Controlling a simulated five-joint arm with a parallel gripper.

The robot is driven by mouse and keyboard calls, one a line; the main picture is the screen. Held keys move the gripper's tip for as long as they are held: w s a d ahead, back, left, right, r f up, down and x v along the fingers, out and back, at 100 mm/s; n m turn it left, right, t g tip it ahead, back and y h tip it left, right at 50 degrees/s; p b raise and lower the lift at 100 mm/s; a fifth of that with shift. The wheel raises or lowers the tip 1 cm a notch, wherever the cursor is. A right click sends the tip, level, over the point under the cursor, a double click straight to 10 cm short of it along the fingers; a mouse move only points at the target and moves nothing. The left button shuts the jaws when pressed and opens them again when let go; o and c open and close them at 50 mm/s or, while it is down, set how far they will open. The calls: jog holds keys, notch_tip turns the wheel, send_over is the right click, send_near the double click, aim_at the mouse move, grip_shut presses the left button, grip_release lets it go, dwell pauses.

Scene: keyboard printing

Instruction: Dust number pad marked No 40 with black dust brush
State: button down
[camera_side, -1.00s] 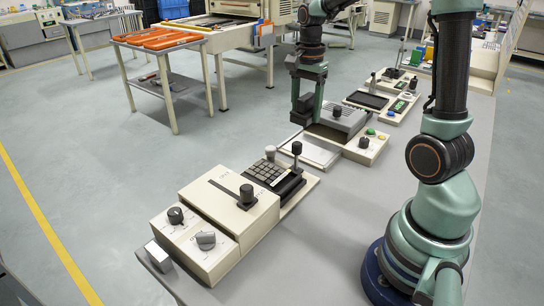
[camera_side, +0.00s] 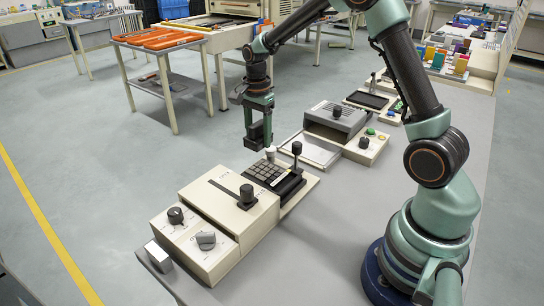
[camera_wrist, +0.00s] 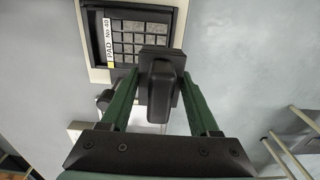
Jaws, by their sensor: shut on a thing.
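The number pad (camera_wrist: 128,38) shows in the wrist view, a dark keypad with grey keys and a label reading "PAD No 40" at its left edge. In the side view the number pad (camera_side: 264,171) sits in the cream console. My gripper (camera_wrist: 160,100) is shut on the black dust brush (camera_wrist: 160,85), held between its two green fingers. In the side view my gripper (camera_side: 258,122) holds the dark brush (camera_side: 257,137) in the air above and just beyond the pad's far edge. The brush overlaps the pad's lower right corner in the wrist view.
A black-knobbed lever (camera_side: 296,150) and a pale knob (camera_side: 270,152) stand beside the pad. The console (camera_side: 222,210) has more knobs in front. A grey-topped unit (camera_side: 336,117) and a flat plate (camera_side: 313,150) lie behind. Bare bench (camera_side: 330,230) is at the right.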

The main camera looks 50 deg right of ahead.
jog(key=shift+f, duration=0.5)
